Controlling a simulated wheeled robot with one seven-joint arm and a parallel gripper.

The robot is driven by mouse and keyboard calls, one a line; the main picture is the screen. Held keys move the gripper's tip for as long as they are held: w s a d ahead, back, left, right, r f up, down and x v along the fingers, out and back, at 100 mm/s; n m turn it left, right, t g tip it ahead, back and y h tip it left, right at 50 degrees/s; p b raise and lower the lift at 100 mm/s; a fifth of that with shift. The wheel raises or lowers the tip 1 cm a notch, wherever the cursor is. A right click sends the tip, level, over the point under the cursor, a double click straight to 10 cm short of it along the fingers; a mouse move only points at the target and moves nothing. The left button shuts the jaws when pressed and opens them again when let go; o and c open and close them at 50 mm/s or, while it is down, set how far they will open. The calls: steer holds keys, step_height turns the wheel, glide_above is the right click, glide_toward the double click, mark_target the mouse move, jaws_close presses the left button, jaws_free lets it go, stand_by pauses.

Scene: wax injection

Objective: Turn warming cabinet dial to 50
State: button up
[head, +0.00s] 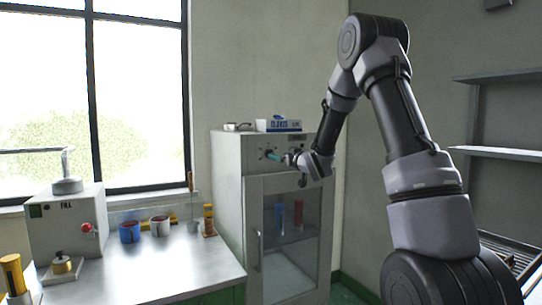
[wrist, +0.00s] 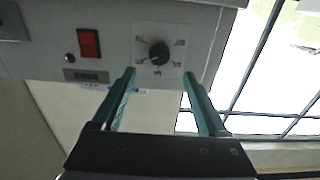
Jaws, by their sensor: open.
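The warming cabinet (head: 228,190) stands against the back wall, with a control panel above its glass door. In the wrist view its black round dial (wrist: 158,52) sits on a pale scale plate with small marks around it. The marks and the pointer are too small to read. My gripper (wrist: 159,75) is open, its two teal fingers apart with nothing between them. In that picture the fingertips lie just below the dial, one toward each side. I cannot tell whether they touch the panel. In the head view my gripper (head: 271,155) is in front of the panel.
A red switch (wrist: 88,43) and a small display (wrist: 86,75) sit beside the dial. A box (head: 278,125) lies on the cabinet top. The bench (head: 165,270) at left holds a machine (head: 68,225), a blue cup (head: 129,232) and other items. Shelves (head: 505,152) are at right.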

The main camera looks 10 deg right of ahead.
steer(key=x, duration=0.7)
steer(key=shift+w, duration=0.15)
steer(key=shift+f, duration=0.1)
jaws_close()
